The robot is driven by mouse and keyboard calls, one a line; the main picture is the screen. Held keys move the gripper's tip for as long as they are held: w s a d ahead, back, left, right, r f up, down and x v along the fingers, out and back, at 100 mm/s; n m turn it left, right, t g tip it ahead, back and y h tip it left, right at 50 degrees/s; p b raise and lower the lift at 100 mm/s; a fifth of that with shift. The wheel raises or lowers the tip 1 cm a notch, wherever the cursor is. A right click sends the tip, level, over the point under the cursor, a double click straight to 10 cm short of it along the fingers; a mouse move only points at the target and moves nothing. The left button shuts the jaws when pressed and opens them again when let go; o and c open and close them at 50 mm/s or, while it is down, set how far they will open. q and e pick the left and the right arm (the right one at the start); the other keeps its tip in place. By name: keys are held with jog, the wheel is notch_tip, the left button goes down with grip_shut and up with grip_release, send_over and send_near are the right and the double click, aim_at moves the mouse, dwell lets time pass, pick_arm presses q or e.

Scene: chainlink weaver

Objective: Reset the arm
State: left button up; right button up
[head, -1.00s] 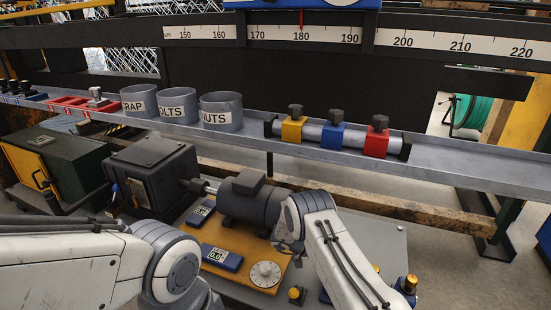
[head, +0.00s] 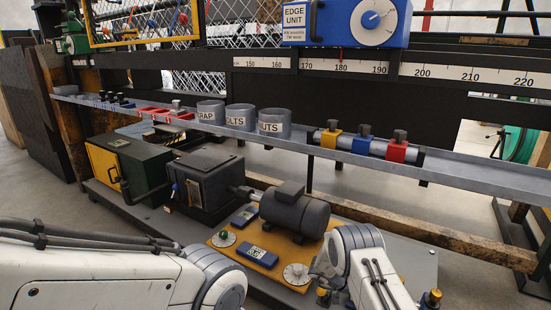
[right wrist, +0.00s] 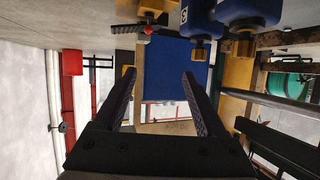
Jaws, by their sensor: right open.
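My right arm (head: 358,262) comes up from the bottom right of the head view, in front of the motor board. Its gripper is hidden there. In the right wrist view my right gripper (right wrist: 158,100) is open, with two dark fingers apart and nothing between them. A blue panel (right wrist: 175,70) shows beyond the fingertips. My left arm (head: 110,275) lies across the bottom left of the head view, and its gripper is not visible.
A grey shelf (head: 455,167) crosses the scene with labelled cups (head: 240,117) and yellow, blue and red clamps (head: 366,144). Below stand a dark motor (head: 295,212) on an orange board, a black box (head: 207,182) and a green cabinet (head: 128,165). A blue edge unit (head: 345,22) is above.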

jog(key=w+r+n+t+y, duration=0.2)
jog(key=w+r+n+t, duration=0.3)
jog(key=w+r+t, duration=0.5)
jog(key=a+r+n+t+y, duration=0.2)
jog(key=a+r+n+y, duration=0.6)
jog(key=a, duration=0.3)
jog(key=s+a+n+g+y, duration=0.2)
jog(key=s+n+g, duration=0.15)
jog(key=s, duration=0.95)
jog(key=s+a+n+g+y, duration=0.1)
jog(key=s+a+n+g, duration=0.2)
jog(key=s, duration=1.1)
jog(key=s+a+r+n+g+y+p, duration=0.1)
jog(key=s+a+r+n+g+p, duration=0.1)
jog(key=s+a+r+n+p, duration=0.9)
notch_tip(320, 180, up, 39)
jog(key=s+a+m+p, duration=0.1)
jog(key=s+m+p, duration=0.1)
jog(key=p, duration=3.1)
jog(key=shift+s+a, duration=0.2)
jog(key=shift+s, duration=0.1)
